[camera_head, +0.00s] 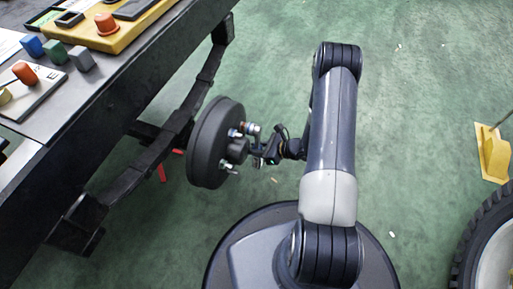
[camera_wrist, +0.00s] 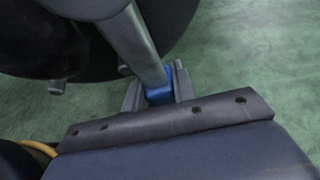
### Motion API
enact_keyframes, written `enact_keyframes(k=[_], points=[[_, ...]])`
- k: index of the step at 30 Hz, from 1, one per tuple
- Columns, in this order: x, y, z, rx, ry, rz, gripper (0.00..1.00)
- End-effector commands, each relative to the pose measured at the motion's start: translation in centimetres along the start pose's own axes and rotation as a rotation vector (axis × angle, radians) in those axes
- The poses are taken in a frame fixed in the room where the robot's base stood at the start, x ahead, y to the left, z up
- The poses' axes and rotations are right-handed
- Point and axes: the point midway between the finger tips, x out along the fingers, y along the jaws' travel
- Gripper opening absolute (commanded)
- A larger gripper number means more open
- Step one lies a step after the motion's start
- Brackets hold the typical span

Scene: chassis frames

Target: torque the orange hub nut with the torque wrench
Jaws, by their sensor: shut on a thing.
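The dark wheel hub (camera_head: 207,150) with its drum hangs beside the bench, its studs facing right. My gripper (camera_head: 262,156) is close to the hub's face. In the wrist view my gripper (camera_wrist: 155,78) is shut on the blue part of a grey bar, which looks like the torque wrench (camera_wrist: 143,42). The bar runs up and left toward the dark drum (camera_wrist: 55,45). Its far end is out of frame, so I cannot tell whether it sits on a nut.
The bench (camera_head: 60,125) at the left carries a yellow tray (camera_head: 128,38) with an orange piece (camera_head: 106,23), and blue, green and grey blocks. A leaf spring (camera_head: 150,155) runs under its edge. A tyre (camera_head: 470,240) and yellow chock (camera_head: 493,152) are at the right.

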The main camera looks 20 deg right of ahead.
Motion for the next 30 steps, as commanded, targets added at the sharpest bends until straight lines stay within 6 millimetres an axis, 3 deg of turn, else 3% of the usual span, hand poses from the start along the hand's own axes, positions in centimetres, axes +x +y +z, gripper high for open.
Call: enact_keyframes(k=[30], points=[[0.69, -0.04, 0.47, -0.001, -0.002, -0.001, 0.00]])
